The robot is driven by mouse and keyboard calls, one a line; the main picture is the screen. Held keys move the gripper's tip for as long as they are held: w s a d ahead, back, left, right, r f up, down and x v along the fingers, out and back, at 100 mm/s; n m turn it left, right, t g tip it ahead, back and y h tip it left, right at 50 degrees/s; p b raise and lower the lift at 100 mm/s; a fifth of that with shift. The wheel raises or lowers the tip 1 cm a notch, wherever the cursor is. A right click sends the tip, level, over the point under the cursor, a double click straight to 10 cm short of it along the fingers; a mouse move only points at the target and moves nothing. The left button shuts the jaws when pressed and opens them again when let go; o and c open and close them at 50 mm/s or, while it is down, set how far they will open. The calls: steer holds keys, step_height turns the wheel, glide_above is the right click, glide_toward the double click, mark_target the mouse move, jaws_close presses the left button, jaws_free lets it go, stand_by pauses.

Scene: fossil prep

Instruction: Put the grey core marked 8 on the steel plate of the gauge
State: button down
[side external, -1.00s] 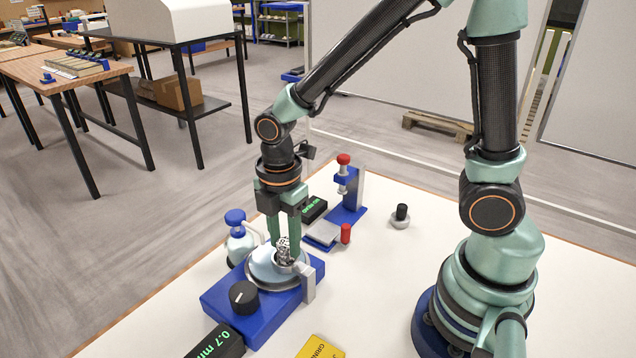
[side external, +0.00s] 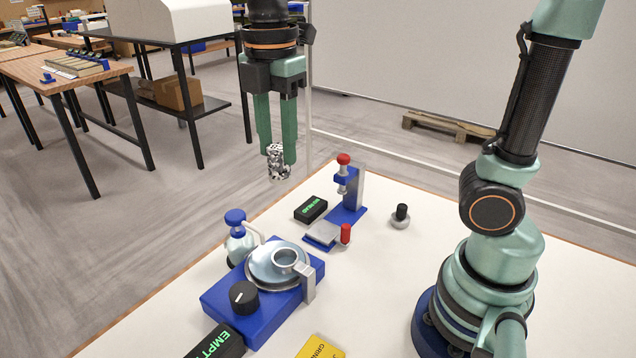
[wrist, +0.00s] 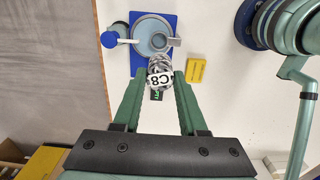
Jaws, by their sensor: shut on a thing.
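My gripper (side external: 278,154) is shut on the speckled grey core (side external: 278,165) and holds it high above the table. In the wrist view the core (wrist: 159,77) sits between the fingertips, with a white end marked C8 facing the camera. The gauge (side external: 349,192) is a blue stand with a red-topped plunger. Its steel plate (side external: 322,232) looks bare and lies below and to the right of the core in the side view. I cannot make out the gauge in the wrist view.
A blue machine (side external: 222,305) with a steel disc, ring and black knob stands in front; its display (side external: 215,343) reads EMPTY. A blue-capped bottle (side external: 239,240), a small black display (side external: 311,209), a red peg (side external: 345,233), a black-knobbed weight (side external: 401,216) and a yellow card (side external: 320,348) are nearby.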

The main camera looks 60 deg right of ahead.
steer(key=shift+w+d+r, duration=0.15)
steer(key=shift+d+r, duration=0.1)
steer(key=shift+d, duration=0.1)
steer(key=w+d+f+m, duration=0.2)
steer(key=d+f+m, duration=0.15)
steer(key=d, duration=1.15)
steer(key=shift+f, duration=10.1)
steer(key=shift+f, duration=0.1)
steer(key=shift+c, duration=2.3)
jaws_free()
